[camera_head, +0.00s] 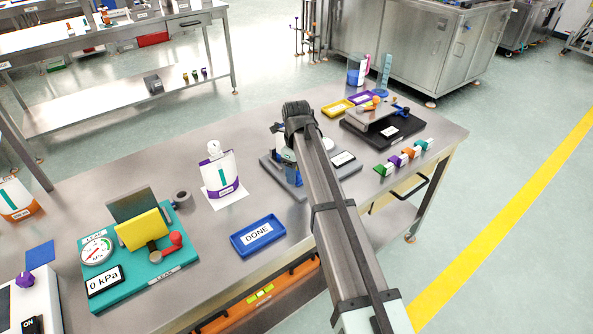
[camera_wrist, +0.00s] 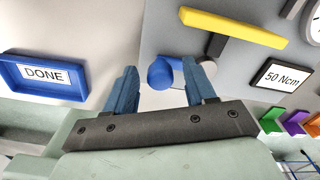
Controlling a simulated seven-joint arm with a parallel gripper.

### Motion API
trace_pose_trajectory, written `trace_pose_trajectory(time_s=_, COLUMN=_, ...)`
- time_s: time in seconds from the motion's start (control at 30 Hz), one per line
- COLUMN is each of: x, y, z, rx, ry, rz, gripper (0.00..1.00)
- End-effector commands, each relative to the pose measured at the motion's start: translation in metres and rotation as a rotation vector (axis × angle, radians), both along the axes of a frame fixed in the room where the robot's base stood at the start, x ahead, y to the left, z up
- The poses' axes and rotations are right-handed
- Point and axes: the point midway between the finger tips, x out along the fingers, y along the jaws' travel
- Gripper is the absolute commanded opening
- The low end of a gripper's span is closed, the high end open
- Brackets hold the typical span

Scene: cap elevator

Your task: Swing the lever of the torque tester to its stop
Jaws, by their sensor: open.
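The torque tester has a grey base plate (camera_wrist: 165,30), a display reading 50 Ncm (camera_wrist: 276,78) and a yellow bar (camera_wrist: 235,28) on a dark part. A round blue knob (camera_wrist: 160,74) shows low on the plate, by a blue and pale cylindrical part. My gripper (camera_wrist: 161,68) is open, with one blue finger on each side of the knob in the wrist view. I cannot tell whether a finger touches it. In the head view the tester's plate (camera_head: 272,165) and white display (camera_head: 343,158) show, but my arm hides most of the tester and gripper.
The blue DONE tray (camera_head: 258,234) lies left of the tester, also in the wrist view (camera_wrist: 42,75). A white and purple pouch (camera_head: 221,174) stands behind it. A teal pressure gauge rig (camera_head: 150,280) is further left. A black rig (camera_head: 385,130) and several coloured clips (camera_head: 404,158) are right.

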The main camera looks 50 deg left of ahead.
Motion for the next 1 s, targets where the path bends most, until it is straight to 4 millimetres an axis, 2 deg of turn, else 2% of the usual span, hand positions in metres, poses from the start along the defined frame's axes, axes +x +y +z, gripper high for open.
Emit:
trace_pose_trajectory(time_s=0.23, x=0.0, y=0.001, z=0.015, rx=0.001, ry=-0.001, rz=0.0, gripper=0.55)
trace_pose_trajectory(time_s=0.7, x=0.001, y=0.001, z=0.102, rx=0.003, ry=-0.001, rz=0.0, gripper=0.55)
trace_pose_trajectory(time_s=1.0, x=0.0, y=0.0, z=0.134, rx=0.0, ry=0.0, rz=0.0, gripper=0.55)
